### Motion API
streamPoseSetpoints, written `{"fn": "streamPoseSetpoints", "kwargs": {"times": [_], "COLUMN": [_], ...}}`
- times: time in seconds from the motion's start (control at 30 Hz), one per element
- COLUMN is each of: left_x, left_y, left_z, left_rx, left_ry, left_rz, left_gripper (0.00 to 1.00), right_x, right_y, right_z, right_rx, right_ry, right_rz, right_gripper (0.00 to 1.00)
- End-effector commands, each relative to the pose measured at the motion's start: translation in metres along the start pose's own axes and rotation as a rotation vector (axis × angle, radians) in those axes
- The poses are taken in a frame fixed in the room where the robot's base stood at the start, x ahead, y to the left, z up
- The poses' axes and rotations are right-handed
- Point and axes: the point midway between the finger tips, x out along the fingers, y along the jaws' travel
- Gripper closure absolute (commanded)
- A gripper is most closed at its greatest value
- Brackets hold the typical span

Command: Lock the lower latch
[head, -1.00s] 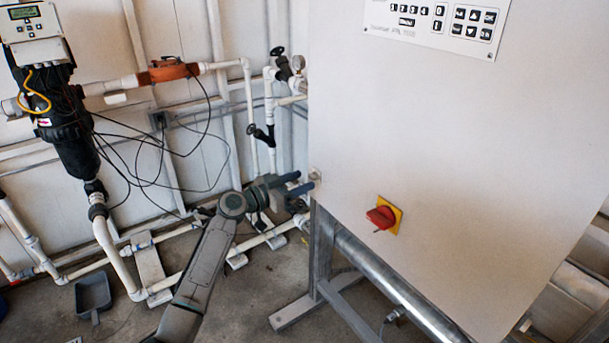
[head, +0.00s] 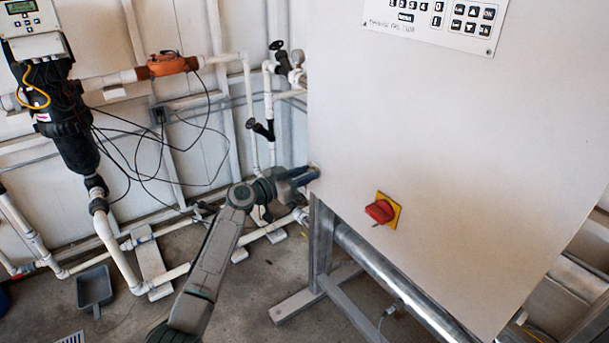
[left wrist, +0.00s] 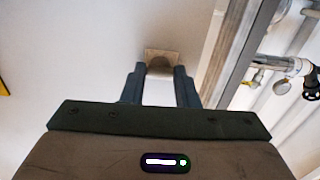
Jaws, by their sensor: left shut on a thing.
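The lower latch (left wrist: 162,59) is a small beige-grey metal piece on the side of the white cabinet (head: 450,130), near its lower left edge in the head view. My left gripper (head: 310,174) reaches this edge from the left. In the left wrist view my left gripper (left wrist: 160,71) has its two dark fingers on either side of the latch's near part and is shut on it. The fingers hide part of the latch, so I cannot tell its exact angle. My right gripper is not in view.
A red rotary switch (head: 380,211) on a yellow plate and a keypad panel (head: 440,20) are on the cabinet front. White pipes (head: 112,245) and a black filter housing (head: 65,130) stand at the left. A grey dustpan (head: 95,287) lies on the floor.

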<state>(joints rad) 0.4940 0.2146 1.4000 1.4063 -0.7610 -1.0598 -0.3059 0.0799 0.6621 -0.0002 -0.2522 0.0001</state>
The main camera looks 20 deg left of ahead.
Motion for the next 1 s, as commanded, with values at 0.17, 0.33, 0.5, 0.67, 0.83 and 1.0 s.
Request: {"fn": "streamPoseSetpoints", "kwargs": {"times": [0.17,0.33,0.5,0.67,0.83,1.0], "left_x": [0.0,0.0,0.0,0.0,0.0,0.0], "left_y": [0.0,0.0,0.0,0.0,0.0,0.0], "left_z": [0.002,0.002,0.002,0.001,0.0,-0.001], "left_rx": [-0.061,-0.174,-0.328,-0.479,-0.643,-0.805], "left_ry": [0.001,0.001,0.001,0.0,0.0,0.0], "left_rz": [0.0,-0.001,0.0,0.0,0.0,0.0], "left_gripper": [0.96,0.96,0.96,0.96,0.96,0.96], "right_x": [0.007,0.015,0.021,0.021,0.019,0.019], "right_y": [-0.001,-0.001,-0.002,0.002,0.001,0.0], "right_z": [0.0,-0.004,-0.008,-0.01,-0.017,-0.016], "right_rx": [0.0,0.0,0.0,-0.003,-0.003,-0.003], "right_ry": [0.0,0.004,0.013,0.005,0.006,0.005], "right_rz": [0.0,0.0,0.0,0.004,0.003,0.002], "right_gripper": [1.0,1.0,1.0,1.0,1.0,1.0]}}
